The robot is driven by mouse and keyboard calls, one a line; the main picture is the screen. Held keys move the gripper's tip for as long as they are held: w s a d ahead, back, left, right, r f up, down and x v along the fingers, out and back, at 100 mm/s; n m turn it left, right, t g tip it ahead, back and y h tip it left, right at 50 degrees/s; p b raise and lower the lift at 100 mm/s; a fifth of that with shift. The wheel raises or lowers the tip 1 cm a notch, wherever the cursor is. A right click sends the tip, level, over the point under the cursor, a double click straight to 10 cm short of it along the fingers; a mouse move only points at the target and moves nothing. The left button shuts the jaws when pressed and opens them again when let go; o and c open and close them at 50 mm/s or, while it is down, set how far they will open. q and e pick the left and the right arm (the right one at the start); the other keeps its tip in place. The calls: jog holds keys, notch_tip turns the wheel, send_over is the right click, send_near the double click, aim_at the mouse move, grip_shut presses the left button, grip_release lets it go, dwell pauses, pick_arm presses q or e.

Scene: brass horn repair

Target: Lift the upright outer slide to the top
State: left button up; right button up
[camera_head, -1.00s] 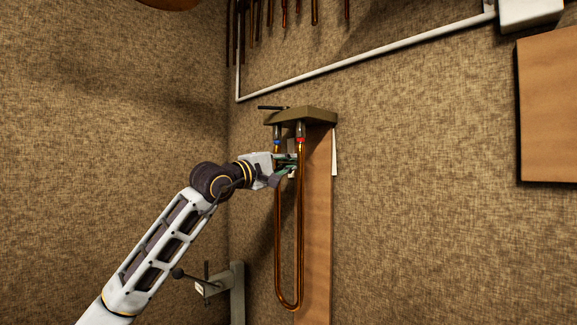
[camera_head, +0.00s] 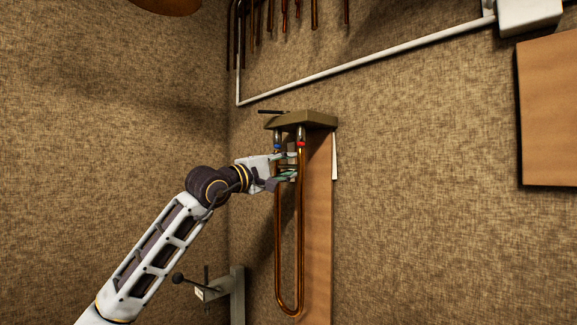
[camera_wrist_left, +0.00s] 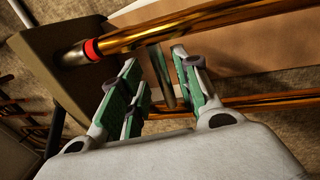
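The outer slide (camera_head: 298,240) is a long U-shaped brass tube hanging upright, bend down, under a bracket (camera_head: 305,119). Its two upper ends carry a blue ring and a red ring; the red-ringed leg crosses the top of the left wrist view (camera_wrist_left: 190,28). A short grey cross brace (camera_wrist_left: 161,78) joins the legs near the top. My left gripper (camera_head: 288,167) is at this brace. Its green-padded fingers (camera_wrist_left: 158,85) stand apart on either side of the brace, with gaps visible. My right gripper is not in view.
A brown board (camera_head: 318,230) stands close behind the slide. A grey post with a clamp lever (camera_head: 236,290) is at the lower left. A white pipe (camera_head: 370,60) and several hanging brass tubes (camera_head: 285,15) are above.

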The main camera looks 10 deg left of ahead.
pick_arm(q)
jog(key=v, duration=1.1)
dwell(0.3)
dwell(0.5)
